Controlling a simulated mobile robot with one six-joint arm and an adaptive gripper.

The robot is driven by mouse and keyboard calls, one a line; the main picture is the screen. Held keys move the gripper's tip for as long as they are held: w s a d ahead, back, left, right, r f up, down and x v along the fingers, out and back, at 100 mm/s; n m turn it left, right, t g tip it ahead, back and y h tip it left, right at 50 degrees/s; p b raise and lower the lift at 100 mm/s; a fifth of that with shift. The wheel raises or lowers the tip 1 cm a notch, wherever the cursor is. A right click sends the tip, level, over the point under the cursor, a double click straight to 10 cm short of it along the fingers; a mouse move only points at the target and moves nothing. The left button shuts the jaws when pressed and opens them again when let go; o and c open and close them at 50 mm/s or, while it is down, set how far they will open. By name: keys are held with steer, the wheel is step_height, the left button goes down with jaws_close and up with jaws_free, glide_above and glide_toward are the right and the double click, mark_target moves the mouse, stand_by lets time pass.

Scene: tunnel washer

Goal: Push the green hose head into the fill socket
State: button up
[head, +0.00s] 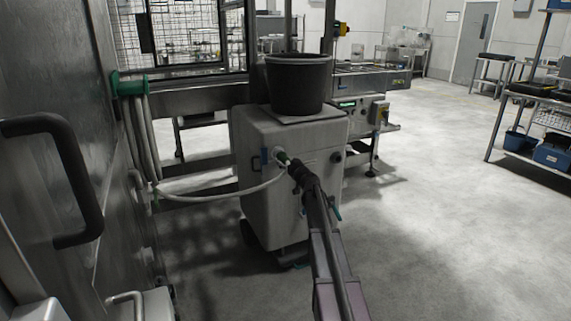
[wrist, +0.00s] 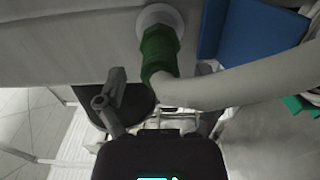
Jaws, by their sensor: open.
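The green hose head (head: 283,158) is at the upper front face of the grey box-shaped unit (head: 285,205), with its pale hose (head: 225,196) curving away to the left. In the wrist view the green head (wrist: 159,52) meets a round white socket ring (wrist: 158,17); how deep it sits cannot be told. My gripper (head: 294,167) is close to the hose head. In the wrist view my gripper (wrist: 158,106) is open and empty, its fingers below the head and apart from it. The hose partly hides the right finger.
A dark bucket (head: 297,84) stands on the unit. A blue panel (wrist: 262,40) is beside the head. Open floor (head: 455,215) lies to the right.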

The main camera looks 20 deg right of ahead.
steer(key=shift+s, duration=0.15)
steer(key=s, duration=1.1)
steer(key=shift+s+d, duration=0.25)
steer(key=shift+s, duration=0.15)
steer(key=shift+a, duration=0.1)
steer(key=s+a+f+n+g+y, duration=0.1)
steer(key=s+a+f+g+y, duration=0.2)
steer(key=a, duration=0.5)
steer(key=s+a+f+n+g+y, duration=0.1)
steer(key=s+a+f+g, duration=0.3)
steer(key=a, duration=0.4)
steer(key=s+a+f+n+g+y, duration=0.2)
steer(key=s+a+f, duration=0.25)
steer(key=a, duration=0.45)
steer(key=s+a+f+m+g+h, duration=0.1)
steer(key=s+f+g+h, duration=0.15)
steer(key=s, duration=0.45)
steer(key=s+a+f+m+g+h+p, duration=0.1)
steer(key=s+f+m+g+h, duration=0.1)
steer(key=s+g, duration=0.35)
steer(key=s+a+f+m+g+h, duration=0.1)
steer(key=s+a+f+h, duration=0.1)
steer(key=s, duration=0.6)
step_height(320, 180, up, 32)
steer(key=p, duration=3.1)
steer(key=shift+d+p, duration=0.25)
steer(key=shift+p, duration=0.05)
